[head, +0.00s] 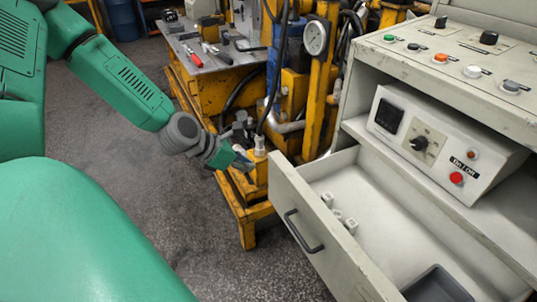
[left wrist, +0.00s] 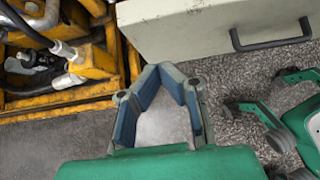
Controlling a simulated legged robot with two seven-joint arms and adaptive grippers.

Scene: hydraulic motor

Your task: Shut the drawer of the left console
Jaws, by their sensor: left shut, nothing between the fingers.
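The console (head: 350,100) stands at the right of the head view, and its pale grey drawer (head: 283,188) is pulled out. The drawer front has a dark bar handle (head: 303,232). The drawer front (left wrist: 185,28) and handle (left wrist: 270,37) also show at the top of the left wrist view. My left gripper (head: 244,163) is near the drawer's far front corner, left of it in the head view. In the left wrist view its fingers (left wrist: 162,68) meet at the tips, below the drawer front, with nothing between them. Contact with the drawer is not visible. My right gripper is not seen.
Small white fittings (head: 345,222) and a dark grey tray (head: 436,284) lie in the drawer. A control box (head: 440,150) sits on the shelf above. Yellow machinery (head: 290,95) with hoses stands behind my left gripper. Grey floor before the drawer is clear.

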